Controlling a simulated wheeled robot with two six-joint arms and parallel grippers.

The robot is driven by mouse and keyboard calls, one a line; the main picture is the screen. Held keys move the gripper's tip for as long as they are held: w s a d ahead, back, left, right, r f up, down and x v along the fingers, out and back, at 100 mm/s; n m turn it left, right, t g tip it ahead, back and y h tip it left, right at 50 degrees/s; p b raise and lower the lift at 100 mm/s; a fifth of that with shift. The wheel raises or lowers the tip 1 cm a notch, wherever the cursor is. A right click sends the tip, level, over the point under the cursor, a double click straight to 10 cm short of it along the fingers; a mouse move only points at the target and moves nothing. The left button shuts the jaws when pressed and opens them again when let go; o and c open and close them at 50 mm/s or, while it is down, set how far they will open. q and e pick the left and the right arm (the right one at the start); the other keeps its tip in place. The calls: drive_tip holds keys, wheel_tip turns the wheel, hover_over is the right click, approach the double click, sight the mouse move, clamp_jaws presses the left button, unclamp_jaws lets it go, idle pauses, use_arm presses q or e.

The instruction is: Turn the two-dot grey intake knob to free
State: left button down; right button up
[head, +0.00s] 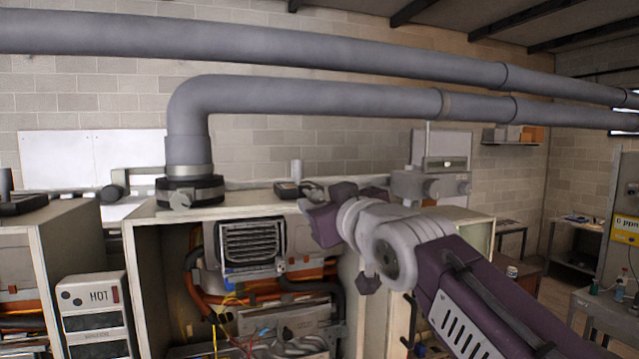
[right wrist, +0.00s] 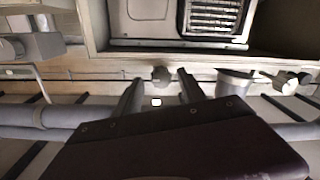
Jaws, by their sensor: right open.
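My right gripper (head: 318,195) reaches in from the right in the head view, in front of the heater cabinet's upper edge. Its purple body covers much of what is behind it. In the right wrist view, which looks upside down, the gripper (right wrist: 160,90) is open, with two dark fingers apart. A small grey faceted knob (right wrist: 160,75) shows beyond and between the fingertips, with no visible contact. I cannot make out any dots on it, nor its setting. In the head view I cannot pick this knob out behind the gripper. My left gripper is not in view.
The open heater cabinet (head: 138,262) holds a vent grille, hoses and wires. A thick grey pipe (head: 187,115) rises from its top. A grey box (head: 430,186) stands at the top right. A second wall pipe runs overhead.

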drive_tip(key=shift+w+a+r, duration=0.2)
drive_tip(key=shift+w+a, duration=0.05)
drive_tip(key=shift+w, duration=0.3)
drive_tip(key=shift+a+p, duration=0.1)
drive_tip(key=shift+p, duration=0.2)
drive_tip(key=shift+s, duration=0.25)
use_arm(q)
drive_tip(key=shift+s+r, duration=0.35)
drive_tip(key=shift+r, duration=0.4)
use_arm(e)
drive_tip(key=shift+w, duration=0.15)
clamp_jaws()
